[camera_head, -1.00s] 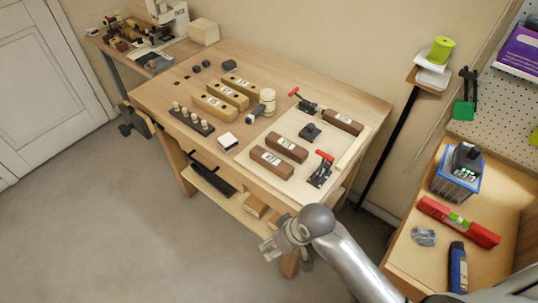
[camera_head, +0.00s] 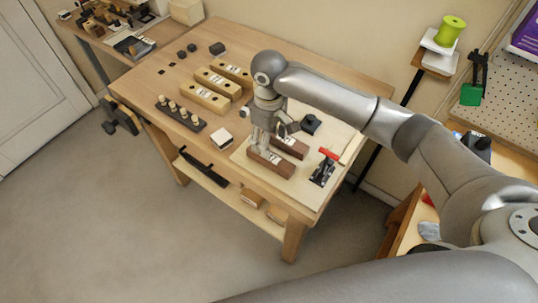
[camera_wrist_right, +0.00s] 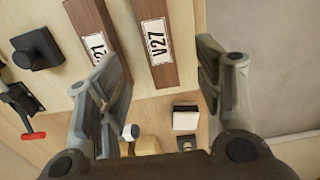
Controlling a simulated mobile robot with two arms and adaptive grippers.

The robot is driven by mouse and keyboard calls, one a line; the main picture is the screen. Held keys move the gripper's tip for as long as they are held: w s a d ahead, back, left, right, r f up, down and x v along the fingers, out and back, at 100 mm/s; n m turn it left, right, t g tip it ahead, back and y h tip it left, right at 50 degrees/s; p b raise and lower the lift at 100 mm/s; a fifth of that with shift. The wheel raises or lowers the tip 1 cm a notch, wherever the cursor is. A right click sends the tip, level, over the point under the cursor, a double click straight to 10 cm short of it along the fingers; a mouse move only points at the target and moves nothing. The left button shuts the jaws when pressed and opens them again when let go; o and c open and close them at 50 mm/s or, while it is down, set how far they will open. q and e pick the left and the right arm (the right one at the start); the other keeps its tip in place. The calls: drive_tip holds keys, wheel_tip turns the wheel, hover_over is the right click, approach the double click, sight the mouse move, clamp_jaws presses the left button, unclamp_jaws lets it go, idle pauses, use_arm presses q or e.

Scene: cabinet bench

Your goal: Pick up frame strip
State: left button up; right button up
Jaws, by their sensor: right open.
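Two dark brown wooden strips lie side by side on the pale board on the bench. The front strip (camera_head: 272,165) bears a label that seems to read V27 in the right wrist view (camera_wrist_right: 155,50). The second strip (camera_head: 290,147) lies just behind it, its label (camera_wrist_right: 97,45) partly covered by a finger. My right gripper (camera_head: 264,148) points down over the front strip. In the wrist view its spread fingers (camera_wrist_right: 160,75) stand either side of the V27 strip, with nothing gripped. Whether they touch it I cannot tell. My left gripper is out of view.
A red-handled clamp (camera_head: 323,169) stands right of the strips, with a black block (camera_head: 311,124) behind. A white block (camera_head: 221,138), a dark peg rack (camera_head: 181,114) and light wooden blocks (camera_head: 205,97) stand to the left. My arm hides the board's back part.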

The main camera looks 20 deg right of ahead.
sight(270, 158)
wheel_tip(270, 158, down, 4)
drive_tip(key=shift+s+r, duration=0.15)
drive_tip(key=shift+r, duration=0.05)
drive_tip(key=f+p, duration=0.1)
drive_tip(key=f, duration=0.1)
drive_tip(key=f+p, duration=0.1)
drive_tip(key=f, duration=0.1)
drive_tip(key=shift+d+f, duration=0.2)
drive_tip(key=shift+f, duration=0.65)
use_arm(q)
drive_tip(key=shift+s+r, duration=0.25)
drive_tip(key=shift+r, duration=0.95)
use_arm(e)
drive_tip(key=shift+c, duration=0.3)
drive_tip(key=c, duration=1.1)
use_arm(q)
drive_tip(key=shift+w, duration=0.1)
use_arm(e)
drive_tip(key=shift+r, duration=0.1)
